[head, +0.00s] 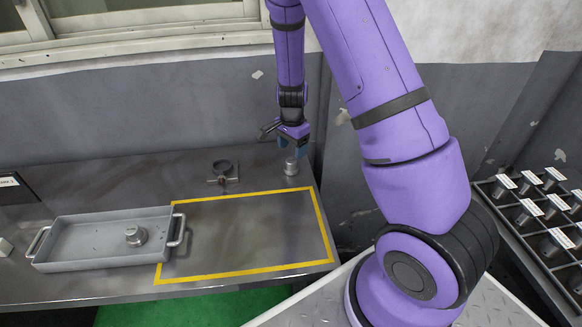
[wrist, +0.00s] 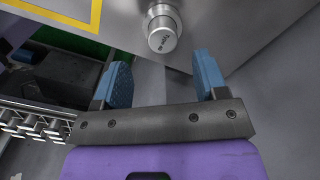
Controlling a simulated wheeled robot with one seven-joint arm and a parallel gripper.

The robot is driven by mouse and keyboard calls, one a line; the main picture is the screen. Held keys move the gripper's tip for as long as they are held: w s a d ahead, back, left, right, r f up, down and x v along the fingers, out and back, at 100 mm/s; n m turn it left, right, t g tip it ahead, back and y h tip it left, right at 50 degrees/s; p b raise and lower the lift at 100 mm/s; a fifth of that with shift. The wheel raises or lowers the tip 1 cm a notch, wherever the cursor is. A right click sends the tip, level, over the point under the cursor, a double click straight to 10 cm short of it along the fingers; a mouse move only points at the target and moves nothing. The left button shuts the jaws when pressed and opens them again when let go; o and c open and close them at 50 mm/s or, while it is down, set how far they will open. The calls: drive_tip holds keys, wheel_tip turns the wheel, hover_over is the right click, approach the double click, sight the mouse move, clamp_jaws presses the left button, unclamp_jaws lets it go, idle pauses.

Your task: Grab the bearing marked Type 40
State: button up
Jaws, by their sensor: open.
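A small metal cylindrical bearing (head: 291,167) stands upright at the back right of the metal table, just outside the yellow outline. In the wrist view this bearing (wrist: 163,38) shows a pale top with a dark marking too small to read for sure. My gripper (head: 292,148) is close above it in the head view. In the wrist view my gripper (wrist: 163,62) has its blue fingers apart with nothing between them; the bearing lies just beyond the fingertips. Another metal bearing (head: 136,236) sits in the grey tray (head: 62,262); its marking is not readable.
A ring-shaped metal fixture (head: 222,172) stands on the table left of my gripper. The area inside the yellow outline (head: 245,193) is bare. A rack (head: 547,258) at the right holds several labelled cylinders. The wall rises behind the table.

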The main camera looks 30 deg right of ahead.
sight(290, 161)
drive_tip(key=shift+w+a+f, duration=0.1)
drive_tip(key=shift+f, duration=1.45)
drive_tip(key=shift+a+f, duration=0.1)
drive_tip(key=shift+f, duration=1.4)
drive_tip(key=c, duration=1.1)
drive_tip(key=shift+o, duration=0.2)
